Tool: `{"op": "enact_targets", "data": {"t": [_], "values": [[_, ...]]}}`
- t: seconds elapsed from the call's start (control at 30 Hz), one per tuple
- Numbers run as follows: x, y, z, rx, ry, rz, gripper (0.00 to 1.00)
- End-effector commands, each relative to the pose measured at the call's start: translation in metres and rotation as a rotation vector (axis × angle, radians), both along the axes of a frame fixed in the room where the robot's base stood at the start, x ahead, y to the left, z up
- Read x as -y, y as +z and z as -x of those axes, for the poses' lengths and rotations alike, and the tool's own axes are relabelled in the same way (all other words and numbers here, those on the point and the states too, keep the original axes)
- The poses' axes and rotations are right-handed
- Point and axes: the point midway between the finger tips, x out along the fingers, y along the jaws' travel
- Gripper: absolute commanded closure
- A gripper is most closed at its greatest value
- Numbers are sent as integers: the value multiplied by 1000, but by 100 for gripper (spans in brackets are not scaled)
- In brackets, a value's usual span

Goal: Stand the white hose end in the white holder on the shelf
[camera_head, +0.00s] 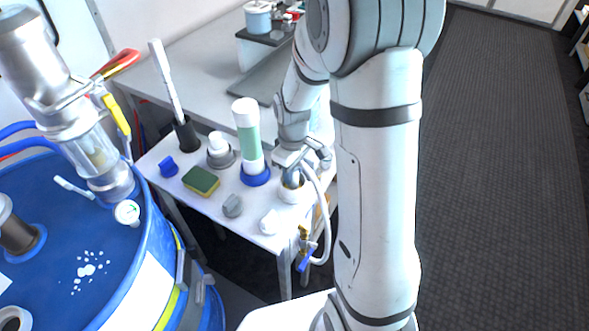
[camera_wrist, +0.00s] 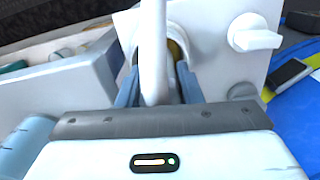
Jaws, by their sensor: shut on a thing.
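The white hose (camera_head: 328,215) loops up from the shelf's front edge to my gripper (camera_head: 292,178). My gripper is shut on the white hose end, directly over the white holder (camera_head: 291,194), a short round cup at the right front of the white shelf (camera_head: 203,207). The fingers reach down to the holder's mouth. The hose end's tip is hidden, so I cannot tell how deep it sits. In the wrist view, the hose (camera_wrist: 153,45) runs between the two blue-grey fingers of my gripper (camera_wrist: 158,85), with the holder's rim partly behind it.
A green-and-white bottle in a blue ring (camera_head: 248,140), a sponge (camera_head: 201,181), a grey knob (camera_head: 232,206) and a white knob (camera_head: 269,222) stand left of the holder. A brass valve with a blue handle (camera_head: 305,255) hangs at the shelf's front. A blue drum (camera_head: 120,270) stands at left.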

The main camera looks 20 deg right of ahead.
Motion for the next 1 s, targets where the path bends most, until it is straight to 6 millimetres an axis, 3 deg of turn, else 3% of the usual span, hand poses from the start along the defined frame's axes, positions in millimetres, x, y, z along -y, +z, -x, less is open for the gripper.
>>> {"op": "enact_targets", "data": {"t": [0.63,0.67,0.77,1.0], "values": [[1,-12,0,0,-1,0,98],[1,-12,0,0,-1,0,66],[1,-11,0,0,-1,0,58],[1,-12,0,-1,-2,0,58]]}}
